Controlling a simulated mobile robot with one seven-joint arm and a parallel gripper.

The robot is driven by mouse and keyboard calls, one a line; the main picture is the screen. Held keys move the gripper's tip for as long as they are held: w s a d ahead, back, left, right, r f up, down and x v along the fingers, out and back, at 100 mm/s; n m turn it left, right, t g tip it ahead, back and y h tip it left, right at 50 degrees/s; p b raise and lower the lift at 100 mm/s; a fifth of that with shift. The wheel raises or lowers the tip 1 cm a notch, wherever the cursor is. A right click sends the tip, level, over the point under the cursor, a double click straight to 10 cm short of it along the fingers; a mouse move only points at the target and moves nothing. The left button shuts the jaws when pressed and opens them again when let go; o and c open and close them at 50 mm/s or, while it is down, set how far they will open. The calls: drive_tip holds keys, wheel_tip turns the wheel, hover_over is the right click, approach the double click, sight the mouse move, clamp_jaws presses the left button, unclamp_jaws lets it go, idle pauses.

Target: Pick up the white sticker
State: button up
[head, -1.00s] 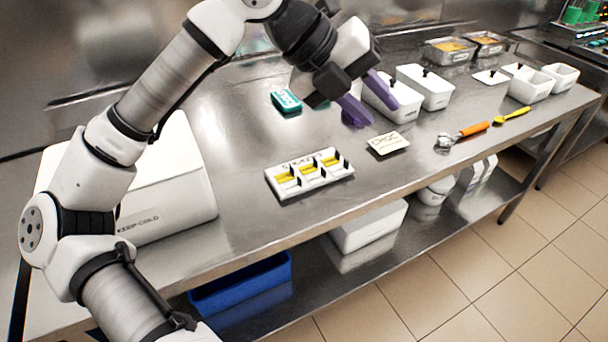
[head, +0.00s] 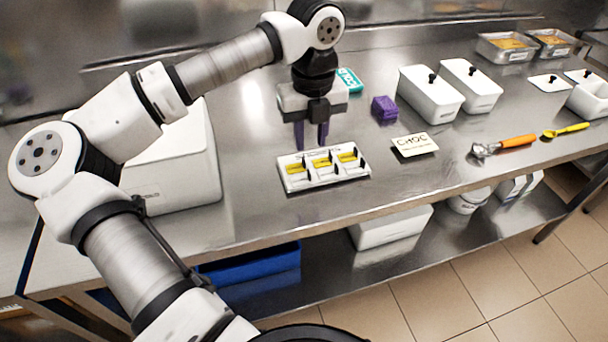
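A flat pale card marked "CHOC" (head: 414,146) lies on the steel table, right of a white tray (head: 324,182). It is the only loose white sticker-like piece I can make out. The tray has three compartments with yellow pieces and small black parts; lettering on its back edge is too small to read. My gripper (head: 311,146) points down above the tray's back edge, left of the card. Its two purple fingers are apart with nothing visible between them. I cannot tell whether the fingertips touch the tray.
A purple block (head: 384,108) and a teal box (head: 349,80) stand behind. Two white lidded tubs (head: 431,97) are at the back right. An orange-handled scoop (head: 505,144) and a yellow spoon (head: 566,130) lie right. A large white box (head: 180,165) stands left.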

sight(309, 172)
drive_tip(key=shift+a+f+p, duration=0.1)
drive_tip(key=shift+f+p, duration=1.15)
drive_tip(key=shift+f, duration=3.05)
drive_tip(key=shift+c, duration=0.3)
clamp_jaws()
